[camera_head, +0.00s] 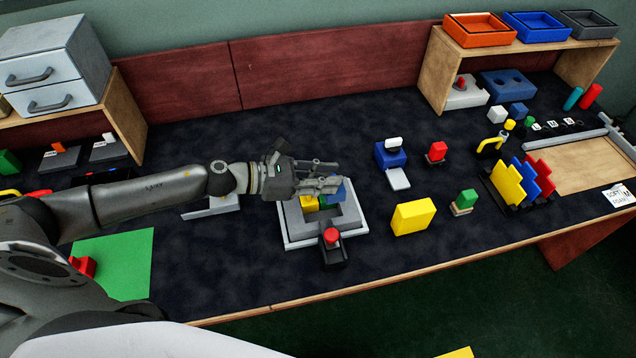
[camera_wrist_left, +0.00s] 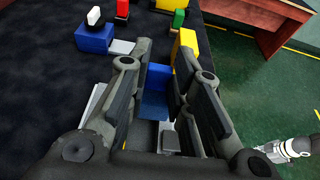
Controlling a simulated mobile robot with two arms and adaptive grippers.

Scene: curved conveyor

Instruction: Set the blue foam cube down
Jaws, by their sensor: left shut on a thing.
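My left gripper (camera_head: 322,184) reaches in from the left above a grey square tray (camera_head: 293,224). It is shut on the blue foam cube (camera_head: 340,189), which shows partly behind the fingers. In the left wrist view the blue cube (camera_wrist_left: 155,92) sits between the two fingers (camera_wrist_left: 152,100). I cannot tell whether the blue cube touches the tray floor.
A red button on a black box (camera_head: 333,262) stands at the tray's front edge. A large yellow block (camera_head: 413,216) and a blue box with a white top (camera_head: 391,156) stand to the right. The dark table (camera_head: 240,270) is clear at front left, beside a green mat (camera_head: 125,255).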

